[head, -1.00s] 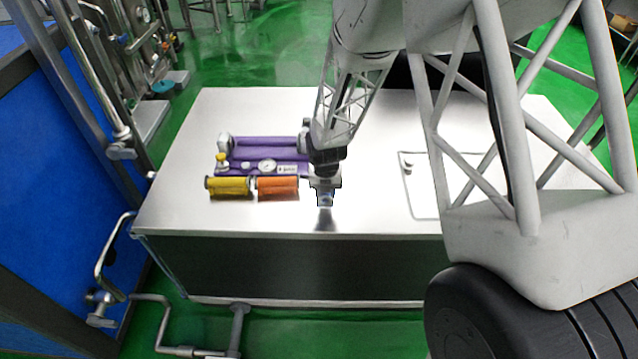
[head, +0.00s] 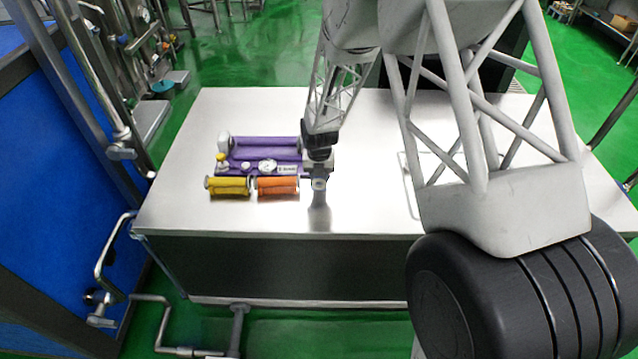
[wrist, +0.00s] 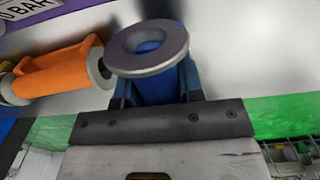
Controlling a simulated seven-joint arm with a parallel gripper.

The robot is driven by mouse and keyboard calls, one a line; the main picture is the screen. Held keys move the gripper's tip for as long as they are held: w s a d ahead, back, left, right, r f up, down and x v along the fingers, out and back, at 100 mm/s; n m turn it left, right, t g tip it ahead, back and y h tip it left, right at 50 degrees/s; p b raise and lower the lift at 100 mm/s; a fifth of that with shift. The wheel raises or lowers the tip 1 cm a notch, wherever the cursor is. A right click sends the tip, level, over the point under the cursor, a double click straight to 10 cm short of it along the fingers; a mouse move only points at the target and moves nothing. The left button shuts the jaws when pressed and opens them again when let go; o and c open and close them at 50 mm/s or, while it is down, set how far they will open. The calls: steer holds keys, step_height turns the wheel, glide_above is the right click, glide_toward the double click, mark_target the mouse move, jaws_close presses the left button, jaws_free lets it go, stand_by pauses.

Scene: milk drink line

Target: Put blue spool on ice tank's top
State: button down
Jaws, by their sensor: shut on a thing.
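The blue spool (wrist: 158,88) has a grey ring-shaped end flange and sits between my gripper's fingers in the wrist view. My gripper (head: 319,182) is shut on it, over the front middle of the bare steel top (head: 370,215) of a large box, which looks like the ice tank. In the head view the spool is mostly hidden by my gripper. A reflection shows on the steel below it; I cannot tell whether the spool touches the top.
An orange spool (head: 277,186) and a yellow spool (head: 229,187) lie just left of my gripper. Behind them is a purple unit (head: 245,155) with a gauge. A hatch outline on the right is partly hidden by my arm. The front strip of the top is clear.

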steer(key=shift+f, duration=1.7)
steer(key=shift+f, duration=0.15)
steer(key=c, duration=0.8)
jaws_free()
steer(key=shift+o, duration=0.2)
steer(key=shift+r, duration=6.15)
